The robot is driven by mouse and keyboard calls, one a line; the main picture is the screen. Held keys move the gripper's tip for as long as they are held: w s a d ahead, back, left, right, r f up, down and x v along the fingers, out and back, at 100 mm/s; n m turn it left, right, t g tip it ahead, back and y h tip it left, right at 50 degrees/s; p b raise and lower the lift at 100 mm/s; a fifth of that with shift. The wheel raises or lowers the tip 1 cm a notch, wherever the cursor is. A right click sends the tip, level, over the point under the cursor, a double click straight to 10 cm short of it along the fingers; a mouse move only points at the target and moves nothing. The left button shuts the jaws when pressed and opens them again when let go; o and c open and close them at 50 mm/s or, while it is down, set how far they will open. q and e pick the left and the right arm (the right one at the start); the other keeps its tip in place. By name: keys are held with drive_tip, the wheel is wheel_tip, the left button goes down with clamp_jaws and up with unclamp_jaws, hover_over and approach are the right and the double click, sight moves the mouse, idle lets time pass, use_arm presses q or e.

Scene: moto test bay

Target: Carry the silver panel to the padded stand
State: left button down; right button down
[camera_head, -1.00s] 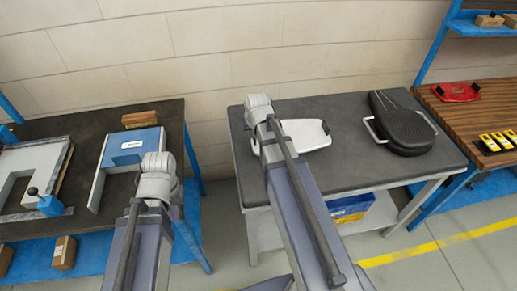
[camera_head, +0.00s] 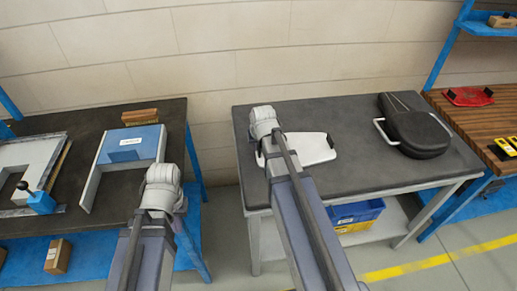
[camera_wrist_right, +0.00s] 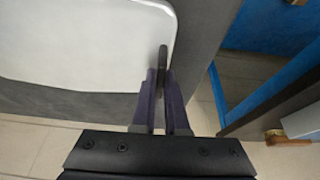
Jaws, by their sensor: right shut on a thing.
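The silver panel (camera_head: 316,149), a pale plate with rounded corners, is over the left part of a table with a dark grey padded-looking top (camera_head: 350,172), which I take for the padded stand. I cannot tell whether it rests on that top or hangs just above it. In the right wrist view the panel (camera_wrist_right: 85,45) fills the upper left. My right gripper (camera_wrist_right: 163,75) is shut on the dark handle at its edge. In the head view its fingers are hidden behind my arm. My left gripper (camera_head: 160,185) hangs before the left bench; its fingers are hidden.
A black padded seat (camera_head: 415,130) lies on the same table, to the right. Blue and yellow bins (camera_head: 356,215) are on its lower shelf. The left bench holds a blue-topped grey bracket (camera_head: 128,150) and a brush (camera_head: 140,117). A wooden bench with a red part (camera_head: 467,96) adjoins at right.

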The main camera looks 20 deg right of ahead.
drive_tip(key=c, duration=0.9)
unclamp_jaws()
drive_tip(key=shift+c, duration=0.2)
drive_tip(key=shift+r, duration=0.1)
drive_tip(key=p+v, duration=1.1)
drive_tip(key=v, duration=0.1)
drive_tip(key=s+a+n+g, duration=0.2)
drive_tip(key=s+a+n, duration=0.1)
drive_tip(key=s+a, duration=0.4)
drive_tip(key=s+a+f+n+g, duration=0.1)
drive_tip(key=s+a+n+g, duration=0.1)
drive_tip(key=s+a, duration=0.5)
drive_tip(key=a+n, duration=0.1)
drive_tip(key=a, duration=0.5)
drive_tip(key=shift+s+a+f+g, duration=0.2)
drive_tip(key=shift+s+f+g, duration=0.1)
drive_tip(key=shift+s+g, duration=0.1)
